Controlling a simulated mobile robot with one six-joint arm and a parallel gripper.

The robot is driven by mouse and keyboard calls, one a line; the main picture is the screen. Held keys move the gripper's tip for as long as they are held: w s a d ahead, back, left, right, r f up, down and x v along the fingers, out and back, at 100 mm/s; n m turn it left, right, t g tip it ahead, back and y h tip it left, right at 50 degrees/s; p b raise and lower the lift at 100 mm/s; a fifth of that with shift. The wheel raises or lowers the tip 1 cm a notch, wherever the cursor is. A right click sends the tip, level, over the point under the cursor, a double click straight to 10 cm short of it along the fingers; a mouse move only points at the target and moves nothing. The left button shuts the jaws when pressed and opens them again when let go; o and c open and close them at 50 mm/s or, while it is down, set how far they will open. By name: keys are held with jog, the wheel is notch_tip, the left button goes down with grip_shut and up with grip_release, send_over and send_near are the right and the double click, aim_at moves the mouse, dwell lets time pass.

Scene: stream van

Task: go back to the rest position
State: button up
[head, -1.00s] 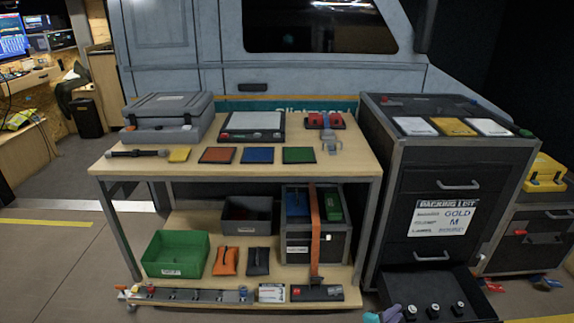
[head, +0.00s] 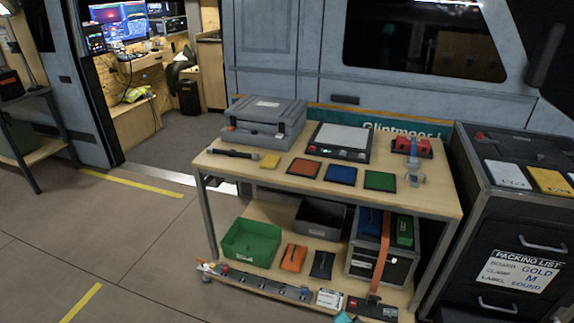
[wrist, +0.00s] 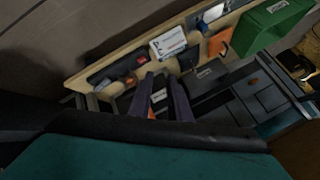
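My gripper (wrist: 159,82) shows in the wrist view as two dark purple fingers standing apart, with nothing held between them. Behind the fingers lies the lower shelf of the workbench, seen tilted, with a white label card (wrist: 168,43) and the green bin (wrist: 270,22) beyond. In the head view only a small teal piece of my arm shows at the bottom edge, in front of the workbench (head: 440,205). The fingers cannot be made out there.
The bench top holds a grey case (head: 262,125), a display panel (head: 342,139) and coloured pads. A dark cabinet with a packing list (head: 522,270) stands close on the right. The floor (head: 100,235) on the left is open, with yellow lines and a doorway behind.

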jog(key=s+a+f+n+g+y+p, duration=0.25)
jog(key=s+a+n+g, duration=0.45)
jog(key=s, duration=0.4)
jog(key=s+r+n+g, duration=0.1)
jog(key=s+g, duration=0.2)
jog(key=s, duration=0.5)
jog(key=s+d+r+n+g+h, duration=0.1)
jog(key=s+g, duration=0.3)
jog(key=s, duration=0.5)
jog(key=shift+d+n, duration=0.3)
jog(key=shift+n, duration=0.3)
jog(key=shift+h, duration=0.25)
jog(key=shift+d, duration=0.1)
